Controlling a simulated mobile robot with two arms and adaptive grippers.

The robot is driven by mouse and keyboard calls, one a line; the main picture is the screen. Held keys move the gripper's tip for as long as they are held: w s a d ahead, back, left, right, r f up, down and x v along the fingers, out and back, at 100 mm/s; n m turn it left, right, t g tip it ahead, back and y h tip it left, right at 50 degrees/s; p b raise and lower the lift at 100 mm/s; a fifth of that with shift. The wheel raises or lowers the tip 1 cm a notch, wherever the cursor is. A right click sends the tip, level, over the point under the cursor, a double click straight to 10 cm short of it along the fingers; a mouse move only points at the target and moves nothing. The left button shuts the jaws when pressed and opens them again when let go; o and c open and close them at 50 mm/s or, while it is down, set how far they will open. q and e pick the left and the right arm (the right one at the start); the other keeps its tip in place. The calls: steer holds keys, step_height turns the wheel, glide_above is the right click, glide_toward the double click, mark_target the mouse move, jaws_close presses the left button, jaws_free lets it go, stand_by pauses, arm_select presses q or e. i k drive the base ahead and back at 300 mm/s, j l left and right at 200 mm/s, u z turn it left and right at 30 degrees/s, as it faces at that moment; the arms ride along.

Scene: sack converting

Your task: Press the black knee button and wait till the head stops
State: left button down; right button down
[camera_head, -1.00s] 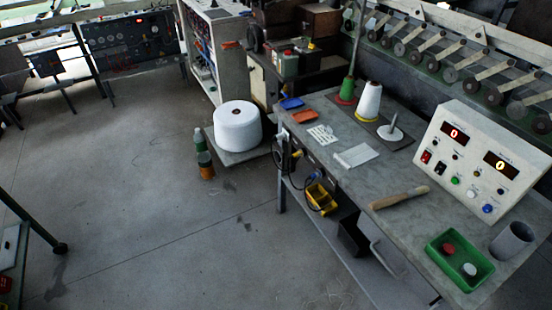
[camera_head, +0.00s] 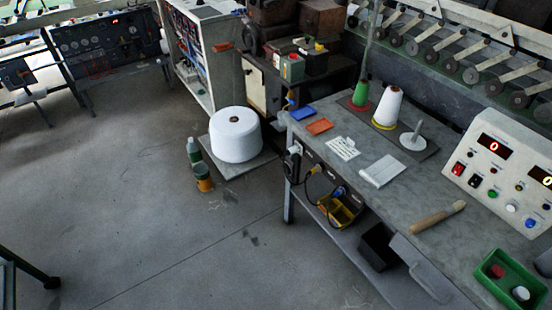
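No part is clearly readable as the black knee button. A black fitting (camera_head: 293,168) sits on the grey workbench's left front corner, below its top. A grey plate (camera_head: 421,270) hangs under the bench's front edge. The control panel (camera_head: 490,160) stands at the right with red digits and coloured buttons, partly cut off by the picture edge. On the bench, a white thread cone (camera_head: 387,108) stands beside a green cone (camera_head: 360,94) and a bare peg on a white disc (camera_head: 413,139). I cannot tell which part is the head. Neither gripper shows.
The workbench (camera_head: 395,200) carries a wooden-handled tool (camera_head: 438,217) and a green tray (camera_head: 507,277). A yellow bin (camera_head: 338,208) and a black bin (camera_head: 377,246) are below it. A large white spool (camera_head: 236,137) and bottles (camera_head: 203,178) stand left of it. Floor at left is open.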

mark_target(288, 168)
steer(key=i+j, duration=0.2)
steer(key=j, duration=0.15)
steer(key=i+j+z, duration=0.1)
steer(key=i+j, duration=0.35)
steer(key=j, duration=0.25)
steer(key=i+j+z, duration=0.1)
steer(key=i+j, duration=0.15)
steer(key=j, duration=0.1)
